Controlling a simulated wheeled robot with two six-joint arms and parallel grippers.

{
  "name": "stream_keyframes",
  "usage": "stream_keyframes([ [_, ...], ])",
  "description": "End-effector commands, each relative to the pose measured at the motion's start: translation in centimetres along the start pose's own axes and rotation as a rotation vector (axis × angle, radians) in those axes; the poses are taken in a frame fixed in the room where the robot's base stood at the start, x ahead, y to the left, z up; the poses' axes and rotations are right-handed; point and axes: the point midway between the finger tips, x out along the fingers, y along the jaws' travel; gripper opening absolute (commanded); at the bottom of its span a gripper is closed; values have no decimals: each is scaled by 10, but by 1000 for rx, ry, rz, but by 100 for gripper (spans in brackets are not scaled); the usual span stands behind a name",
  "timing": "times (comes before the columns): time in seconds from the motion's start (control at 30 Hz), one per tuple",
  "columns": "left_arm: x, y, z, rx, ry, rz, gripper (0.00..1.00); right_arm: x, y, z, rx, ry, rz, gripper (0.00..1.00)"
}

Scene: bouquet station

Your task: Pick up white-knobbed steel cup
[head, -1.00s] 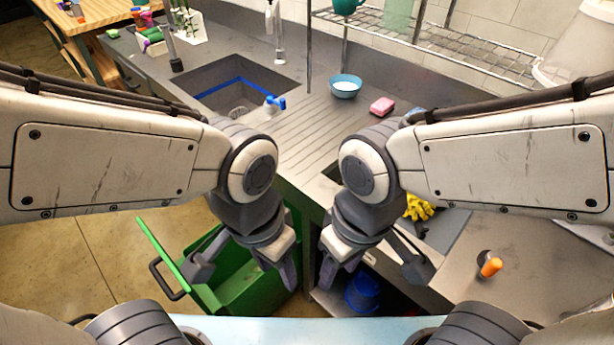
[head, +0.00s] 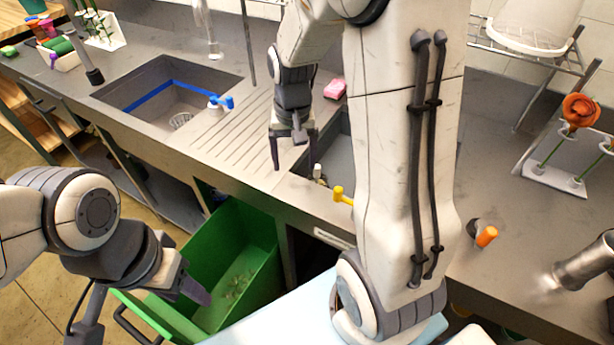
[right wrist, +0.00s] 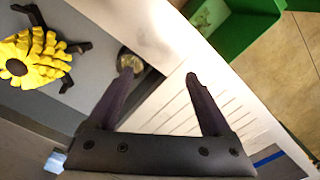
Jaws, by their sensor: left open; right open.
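What looks like the white-knobbed steel cup (head: 318,171) stands near the front edge of the right-hand sink in the head view, small and partly hidden. A round metallic thing (right wrist: 130,62), probably the same cup, shows beside the left fingertip in the right wrist view; its knob is not clear. My right gripper (head: 293,158) is open, empty and pointing down just left of it, over the counter edge of that sink. It also shows in the right wrist view (right wrist: 160,77). My left gripper (head: 147,316) is open and empty low at the left, by the green bin.
A yellow-handled thing (head: 343,195) and an orange-knobbed cup (head: 487,236) are on the right. A blue-handled thing (head: 221,102) is by the left sink. The green bin (head: 262,232) stands below. A yellow flower-like thing (right wrist: 28,58) lies in the grey basin.

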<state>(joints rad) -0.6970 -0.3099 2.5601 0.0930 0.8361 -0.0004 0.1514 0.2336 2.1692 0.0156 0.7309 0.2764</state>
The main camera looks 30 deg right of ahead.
Motion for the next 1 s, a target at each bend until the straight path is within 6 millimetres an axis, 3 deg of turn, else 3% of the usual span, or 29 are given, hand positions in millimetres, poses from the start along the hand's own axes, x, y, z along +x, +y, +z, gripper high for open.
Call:
stream_keyframes([
  [0.03, 4, 0, 0, 0, 0, 0, 50, 11, 19, -13, 74, -5, 5, 84],
  [0.1, 5, 0, 0, 0, 0, 0, 50, 18, 36, -26, 142, -4, 9, 84],
  [0.23, 6, 0, 0, 0, 0, 0, 50, 31, 53, -35, 204, -7, 14, 84],
  [0.5, 9, -1, 0, 0, 0, 0, 50, 70, 54, -36, 209, -7, 14, 84],
  [0.67, 9, -1, 0, 0, 0, 0, 50, 81, 54, -36, 208, -5, 13, 84],
  [1.0, 8, -1, 0, 0, 0, 0, 50, 126, 57, -36, 207, -6, 13, 84],
])
